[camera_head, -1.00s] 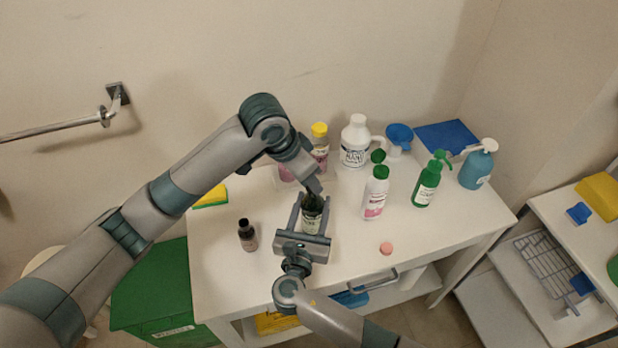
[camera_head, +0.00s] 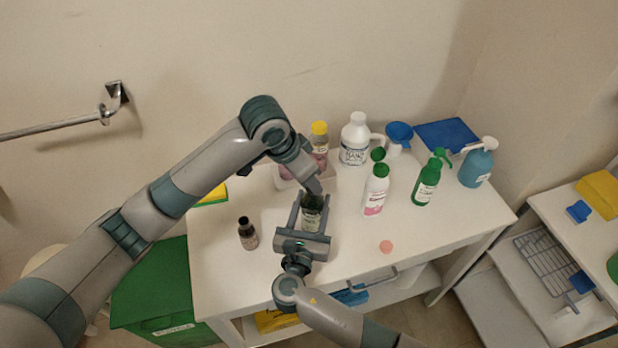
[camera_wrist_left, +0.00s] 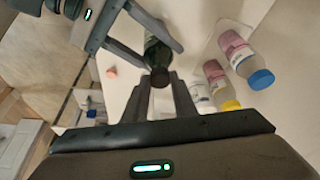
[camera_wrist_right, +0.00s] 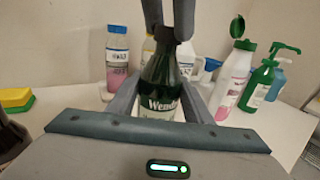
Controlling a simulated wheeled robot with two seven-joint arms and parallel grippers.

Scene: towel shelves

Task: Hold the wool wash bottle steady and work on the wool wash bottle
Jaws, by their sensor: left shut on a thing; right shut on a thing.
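The dark green bottle with a pale label (camera_head: 311,221), which I take to be the wool wash bottle, stands near the front of the white table. It shows large in the right wrist view (camera_wrist_right: 162,95), with part of a name, "Wend", readable. My right gripper (camera_head: 313,207) is shut around its body from the front. In the left wrist view the bottle (camera_wrist_left: 155,52) runs up between both grippers' fingers.
A small dark bottle (camera_head: 248,236) stands to the left, and a pink round piece (camera_head: 386,247) lies to the right. A white bottle with an open green lid (camera_head: 375,194), a green pump bottle (camera_head: 426,185) and a white jug (camera_head: 355,142) stand behind. The front right tabletop is mostly clear.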

